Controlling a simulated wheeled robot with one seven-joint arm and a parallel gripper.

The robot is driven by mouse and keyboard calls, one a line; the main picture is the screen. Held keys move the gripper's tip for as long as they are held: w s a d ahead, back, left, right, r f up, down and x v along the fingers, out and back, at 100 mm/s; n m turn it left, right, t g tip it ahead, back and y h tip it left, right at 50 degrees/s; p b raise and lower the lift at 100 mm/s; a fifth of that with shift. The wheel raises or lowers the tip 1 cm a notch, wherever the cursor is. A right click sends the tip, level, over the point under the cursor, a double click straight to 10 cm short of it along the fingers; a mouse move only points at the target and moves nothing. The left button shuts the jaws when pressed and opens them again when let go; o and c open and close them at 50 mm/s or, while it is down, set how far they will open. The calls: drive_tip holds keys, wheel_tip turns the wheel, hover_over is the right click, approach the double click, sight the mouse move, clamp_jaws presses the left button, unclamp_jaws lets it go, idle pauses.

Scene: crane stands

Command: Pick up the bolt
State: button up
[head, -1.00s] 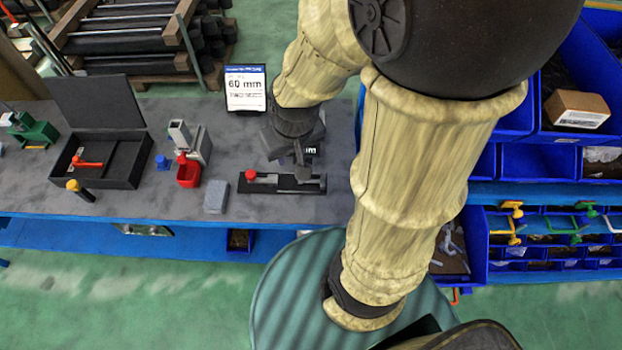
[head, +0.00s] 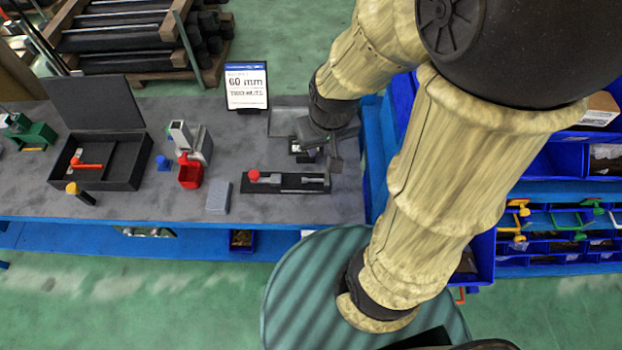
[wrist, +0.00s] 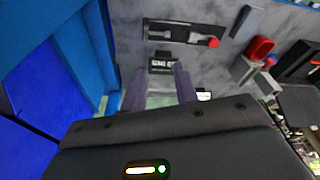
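No part in view can be clearly told as the bolt. A small grey rod-like piece (head: 315,180) lies at the right end of a black fixture (head: 287,188) with a red knob (head: 254,175), and may be it. The fixture also shows at the top of the wrist view (wrist: 172,37). My gripper (head: 322,162) is above the right end of the bench, just behind the fixture. In the wrist view my gripper's two fingers (wrist: 160,80) stand apart with nothing seen held between them. A small dark block with white lettering (wrist: 162,63) shows beyond the fingertips.
A 60 mm sign (head: 246,86) stands behind. Left of the fixture are a grey block (head: 218,197), a red cup (head: 190,175), and an open black case (head: 128,163). Blue bins (head: 556,155) stand to the right. The bench (head: 130,205) front is mostly clear.

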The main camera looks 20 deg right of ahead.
drive_tip(key=w+a+f+n+g+h+b, duration=0.4)
drive_tip(key=w+a+f+n+b, duration=0.2)
drive_tip(key=n, duration=0.8)
drive_tip(key=w+a+f, duration=0.2)
drive_tip(key=w, duration=0.2)
drive_tip(key=shift+f, duration=0.3)
drive_tip(key=p, duration=0.1)
approach(313, 180)
drive_tip(key=shift+w+a+f, duration=0.1)
drive_tip(key=shift+a+f, duration=0.45)
drive_tip(key=shift+f, duration=0.15)
drive_tip(key=shift+d+f, duration=0.2)
drive_tip(key=shift+f, duration=0.3)
drive_tip(key=shift+f, duration=0.1)
